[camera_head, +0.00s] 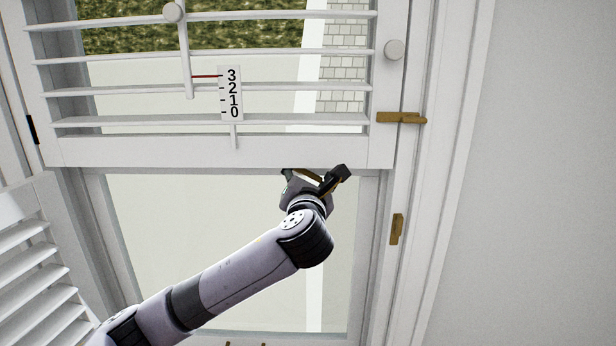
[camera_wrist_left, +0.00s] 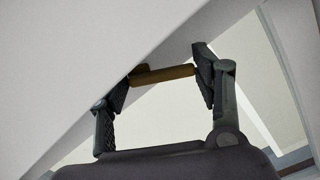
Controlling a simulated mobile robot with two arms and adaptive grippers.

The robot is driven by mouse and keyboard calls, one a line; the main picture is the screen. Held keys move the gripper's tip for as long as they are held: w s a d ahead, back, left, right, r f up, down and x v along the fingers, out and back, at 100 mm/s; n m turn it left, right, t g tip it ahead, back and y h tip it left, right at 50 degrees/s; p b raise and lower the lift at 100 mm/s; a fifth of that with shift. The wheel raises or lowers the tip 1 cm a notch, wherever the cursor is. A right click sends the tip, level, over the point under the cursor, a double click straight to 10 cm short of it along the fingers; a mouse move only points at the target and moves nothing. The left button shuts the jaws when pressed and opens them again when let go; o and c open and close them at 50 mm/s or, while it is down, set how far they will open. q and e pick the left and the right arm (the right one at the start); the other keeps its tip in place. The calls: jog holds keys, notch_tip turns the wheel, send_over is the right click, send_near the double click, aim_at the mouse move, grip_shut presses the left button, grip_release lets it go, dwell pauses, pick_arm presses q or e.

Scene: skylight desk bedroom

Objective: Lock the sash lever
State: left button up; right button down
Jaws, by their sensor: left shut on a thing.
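The sash lever (camera_wrist_left: 165,75) is a short brown, brass-coloured bar. In the left wrist view it spans the gap between the two dark fingers of my left gripper (camera_wrist_left: 168,70), which are shut on its ends. Its far left end is partly behind a finger. In the head view my left gripper (camera_head: 315,176) is at the lower rail of the white louvred shutter, right of its middle. Only a sliver of brown shows between the fingers there, so which way the lever is turned is hard to tell. My right gripper is in neither view.
The louvred shutter (camera_head: 215,153) has a scale plate (camera_head: 231,93) numbered 0 to 3 and a round knob (camera_head: 394,50). A horizontal brass latch (camera_head: 401,118) and an upright brass one (camera_head: 397,229) are on the right frame. Another shutter (camera_head: 38,275) stands at lower left.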

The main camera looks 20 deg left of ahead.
pick_arm(q)
jog(key=shift+d+r+n+p, duration=0.1)
jog(key=shift+n+p, duration=0.2)
jog(key=shift+p, duration=0.05)
jog(key=shift+r+n+p, duration=0.15)
jog(key=shift+n+p, duration=0.45)
jog(key=shift+n, duration=0.4)
jog(key=shift+r+n+p, duration=0.25)
jog(key=shift+n+p, duration=0.3)
jog(key=shift+n, duration=1.15)
jog(key=o, duration=1.1)
jog(key=shift+r, duration=0.1)
